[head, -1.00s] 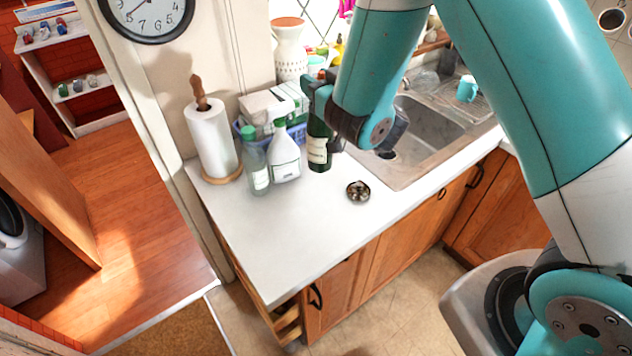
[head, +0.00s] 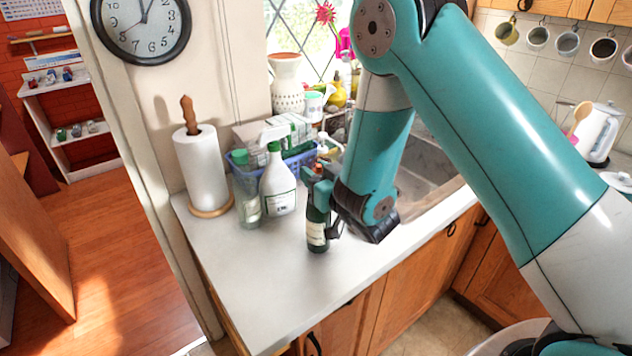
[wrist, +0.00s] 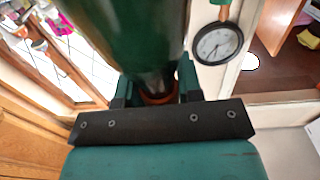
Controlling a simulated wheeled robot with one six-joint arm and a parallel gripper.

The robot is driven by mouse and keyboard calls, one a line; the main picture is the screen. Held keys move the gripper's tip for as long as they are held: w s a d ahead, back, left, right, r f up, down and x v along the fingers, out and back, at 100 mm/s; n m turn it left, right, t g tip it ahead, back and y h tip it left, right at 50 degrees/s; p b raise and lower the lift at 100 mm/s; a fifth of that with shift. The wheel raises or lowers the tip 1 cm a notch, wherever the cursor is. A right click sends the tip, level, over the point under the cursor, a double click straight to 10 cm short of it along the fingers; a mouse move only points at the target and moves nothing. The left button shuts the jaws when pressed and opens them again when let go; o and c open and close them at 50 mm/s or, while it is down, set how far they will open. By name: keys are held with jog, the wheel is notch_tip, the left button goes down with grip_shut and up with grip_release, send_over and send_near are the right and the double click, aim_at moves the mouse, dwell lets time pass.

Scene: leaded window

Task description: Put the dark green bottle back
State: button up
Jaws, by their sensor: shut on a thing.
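The dark green bottle (head: 317,229) with a pale label is upright at the counter's front part, in front of the white spray bottle. My gripper (head: 322,190) is shut on its upper part. In the wrist view the bottle (wrist: 125,35) fills the top middle, between the fingers of my gripper (wrist: 155,90). The bottle's base is close to the counter (head: 265,290); I cannot tell whether it touches. My arm hides part of the sink and the counter behind it.
A white spray bottle (head: 278,185), a clear green-capped bottle (head: 246,195) and a blue basket (head: 300,160) stand behind and left of the bottle. A paper towel roll (head: 200,165) stands at the left. The counter's front left is clear.

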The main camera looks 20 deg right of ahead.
jog(key=shift+f, duration=0.35)
jog(key=shift+f, duration=0.1)
jog(key=o, duration=1.1)
jog(key=shift+f, duration=0.1)
